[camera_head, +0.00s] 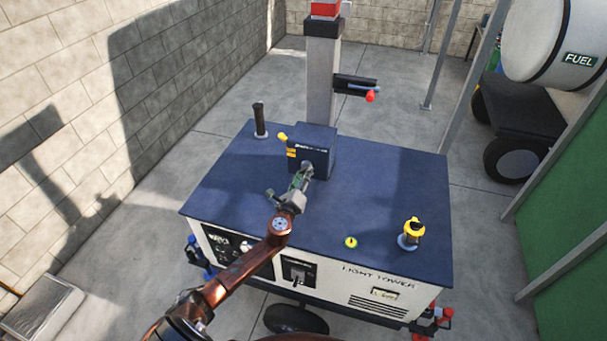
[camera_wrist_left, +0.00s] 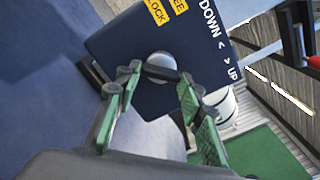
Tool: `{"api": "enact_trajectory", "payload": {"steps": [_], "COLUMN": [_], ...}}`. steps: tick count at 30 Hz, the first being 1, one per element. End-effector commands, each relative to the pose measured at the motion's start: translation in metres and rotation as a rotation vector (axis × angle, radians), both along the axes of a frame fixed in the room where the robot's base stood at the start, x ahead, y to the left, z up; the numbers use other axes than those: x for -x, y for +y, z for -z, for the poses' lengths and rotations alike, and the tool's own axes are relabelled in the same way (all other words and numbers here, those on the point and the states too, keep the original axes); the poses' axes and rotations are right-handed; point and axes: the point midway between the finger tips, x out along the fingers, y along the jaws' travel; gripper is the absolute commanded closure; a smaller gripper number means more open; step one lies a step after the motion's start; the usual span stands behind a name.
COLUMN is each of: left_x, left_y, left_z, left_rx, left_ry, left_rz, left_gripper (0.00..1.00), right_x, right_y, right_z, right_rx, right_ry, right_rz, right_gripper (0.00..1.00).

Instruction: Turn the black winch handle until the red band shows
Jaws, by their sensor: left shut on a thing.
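The black winch handle (camera_wrist_left: 163,74) lies between the green-padded fingers of my left gripper in the left wrist view, in front of a round silver hub. My left gripper (camera_head: 303,178) is shut on it at the front of the dark blue winch box (camera_head: 318,150). In the head view the gripper mostly hides the handle. The box carries yellow labels and the words DOWN and UP. The grey mast (camera_head: 321,85) rises behind it. A red band (camera_head: 325,9) shows above the mast's black collar, at the top edge of the picture. My right gripper is out of view.
The blue top of the light tower cart (camera_head: 370,185) holds a black upright grip (camera_head: 260,120), a yellow beacon (camera_head: 412,232) and a small yellow-green button (camera_head: 351,242). A bracket with a red knob (camera_head: 370,96) sticks out from the mast. A block wall stands left.

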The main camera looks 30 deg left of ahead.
Motion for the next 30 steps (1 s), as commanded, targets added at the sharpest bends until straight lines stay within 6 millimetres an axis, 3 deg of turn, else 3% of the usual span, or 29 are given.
{"api": "enact_trajectory", "payload": {"steps": [9, 25, 26, 30], "left_x": [0.0003, 0.0004, 0.0004, 0.0003], "left_y": [-0.0009, -0.0012, -0.0013, -0.0008], "left_z": [0.0023, 0.0031, 0.0032, 0.0026], "left_rx": [-0.117, -0.137, -0.137, -0.136], "left_ry": [0.031, 0.037, 0.037, 0.036], "left_rz": [0.003, 0.003, 0.003, 0.003], "left_gripper": [0.88, 0.88, 0.64, 0.54], "right_x": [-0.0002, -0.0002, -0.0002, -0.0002], "right_y": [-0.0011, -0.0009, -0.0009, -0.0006], "right_z": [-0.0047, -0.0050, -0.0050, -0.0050], "right_rx": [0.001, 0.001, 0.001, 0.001], "right_ry": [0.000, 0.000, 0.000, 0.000], "right_rz": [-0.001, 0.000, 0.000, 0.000], "right_gripper": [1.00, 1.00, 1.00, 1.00]}}
